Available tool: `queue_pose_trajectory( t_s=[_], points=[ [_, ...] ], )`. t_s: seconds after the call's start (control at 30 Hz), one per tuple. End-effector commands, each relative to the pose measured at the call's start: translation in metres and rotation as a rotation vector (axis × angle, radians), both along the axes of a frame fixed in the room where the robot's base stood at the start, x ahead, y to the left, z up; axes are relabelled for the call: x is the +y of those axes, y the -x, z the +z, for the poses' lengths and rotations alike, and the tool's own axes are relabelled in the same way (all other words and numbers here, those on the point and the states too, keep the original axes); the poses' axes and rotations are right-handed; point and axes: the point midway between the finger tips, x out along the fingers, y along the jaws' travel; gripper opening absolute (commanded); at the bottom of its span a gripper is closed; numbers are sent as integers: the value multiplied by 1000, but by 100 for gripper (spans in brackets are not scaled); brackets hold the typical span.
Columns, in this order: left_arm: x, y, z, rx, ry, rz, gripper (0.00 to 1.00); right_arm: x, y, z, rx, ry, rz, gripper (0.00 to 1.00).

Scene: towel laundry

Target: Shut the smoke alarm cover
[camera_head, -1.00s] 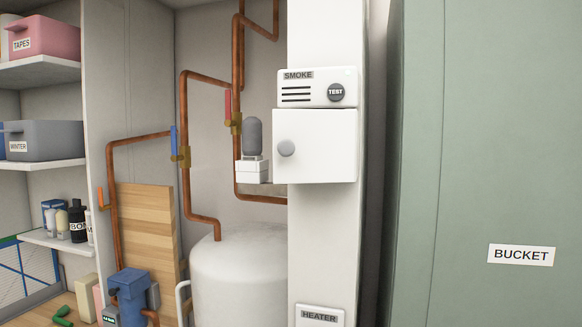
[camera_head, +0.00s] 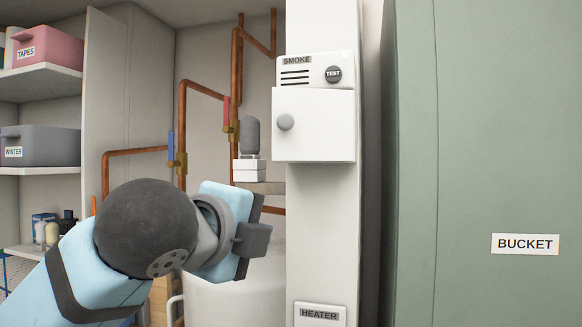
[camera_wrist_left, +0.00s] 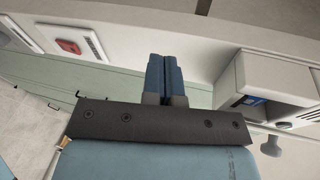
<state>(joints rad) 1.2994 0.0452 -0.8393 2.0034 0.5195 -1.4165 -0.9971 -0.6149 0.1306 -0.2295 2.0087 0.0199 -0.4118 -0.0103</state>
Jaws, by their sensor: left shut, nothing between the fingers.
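The white smoke alarm (camera_head: 315,70) is on a white column, with slots and a round TEST button. Its white cover (camera_head: 325,125) with a grey knob (camera_head: 286,122) stands out from the column below it. In the left wrist view the alarm (camera_wrist_left: 278,75) is at the right, with a dark gap and something blue inside, so the cover appears ajar. The knob (camera_wrist_left: 271,147) shows below it. My left gripper (camera_head: 266,238) is below and left of the cover, apart from it. Its fingers (camera_wrist_left: 165,60) are shut and empty. My right gripper is not in view.
A HEATER switch box (camera_head: 319,314) is low on the column. A green door (camera_head: 490,150) labelled BUCKET stands at the right. Copper pipes (camera_head: 183,110) and a white tank (camera_head: 235,300) are behind my left arm. Shelves with boxes are at the left.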

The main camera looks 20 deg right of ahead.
Motion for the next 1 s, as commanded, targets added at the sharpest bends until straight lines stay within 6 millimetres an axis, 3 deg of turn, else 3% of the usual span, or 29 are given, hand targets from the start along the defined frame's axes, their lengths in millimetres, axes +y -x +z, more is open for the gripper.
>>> queue_pose_trajectory(
  t_s=[0.03, 0.2, 0.6, 0.83, 1.0],
  points=[
    [-5, 17, 15, -80, -78, -5, 0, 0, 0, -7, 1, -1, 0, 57],
    [-15, 69, 54, -312, -358, 16, 0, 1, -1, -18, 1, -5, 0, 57],
    [-9, 183, 105, -765, -986, 252, 0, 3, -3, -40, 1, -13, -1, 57],
    [-3, 217, 113, -865, -1158, 359, 0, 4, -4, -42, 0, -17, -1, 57],
    [-3, 213, 118, -877, -1182, 377, 0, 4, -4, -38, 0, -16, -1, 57]
  ],
)
